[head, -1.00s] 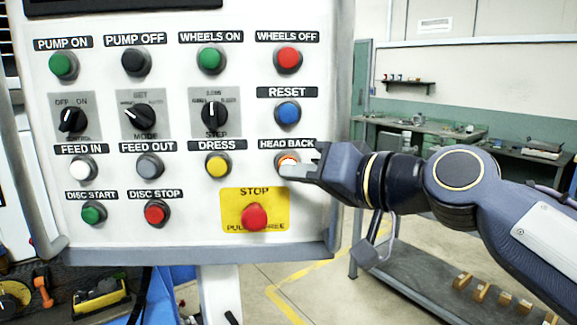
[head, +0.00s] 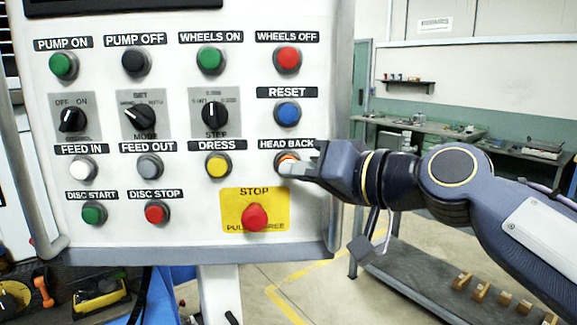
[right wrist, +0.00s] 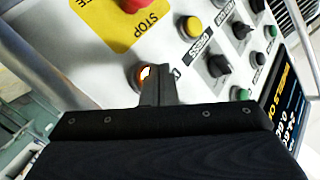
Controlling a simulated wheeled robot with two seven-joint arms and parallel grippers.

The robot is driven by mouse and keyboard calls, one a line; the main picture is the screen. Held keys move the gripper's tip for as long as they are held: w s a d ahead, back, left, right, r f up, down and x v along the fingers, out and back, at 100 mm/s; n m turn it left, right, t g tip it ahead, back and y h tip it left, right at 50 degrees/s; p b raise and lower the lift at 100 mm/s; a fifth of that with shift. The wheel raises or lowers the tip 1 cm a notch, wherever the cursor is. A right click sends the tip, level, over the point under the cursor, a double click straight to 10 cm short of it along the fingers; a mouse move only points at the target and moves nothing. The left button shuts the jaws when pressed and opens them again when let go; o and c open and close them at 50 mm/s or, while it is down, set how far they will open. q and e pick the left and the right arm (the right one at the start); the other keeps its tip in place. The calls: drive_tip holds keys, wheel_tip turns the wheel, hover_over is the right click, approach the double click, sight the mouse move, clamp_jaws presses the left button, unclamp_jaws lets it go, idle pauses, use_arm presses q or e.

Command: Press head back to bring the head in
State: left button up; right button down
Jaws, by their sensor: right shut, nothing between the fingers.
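The HEAD BACK button (head: 286,160) is on the right side of the white control panel (head: 240,95), under its black label. It glows orange-white, and my fingers cover part of it. My right gripper (head: 290,171) is shut and empty, with its fingertips at the lower face of the button. In the right wrist view the shut fingers (right wrist: 158,85) lie over the edge of the lit button (right wrist: 146,73). I cannot tell how far the button is pushed in. My left gripper is not in view.
The blue RESET button (head: 288,113) is just above, the yellow DRESS button (head: 217,165) to the left, and the red STOP button (head: 255,217) on its yellow plate below left. A grey bench (head: 430,280) stands below my right arm.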

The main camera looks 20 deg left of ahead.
drive_tip(key=shift+w+a, duration=0.1)
drive_tip(key=shift+w, duration=0.2)
drive_tip(key=shift+w+r, duration=0.15)
drive_tip(key=shift+w, duration=0.15)
idle(0.8)
drive_tip(key=shift+s, duration=0.2)
idle(0.4)
drive_tip(key=shift+s+f, duration=0.2)
drive_tip(key=shift+s, duration=0.4)
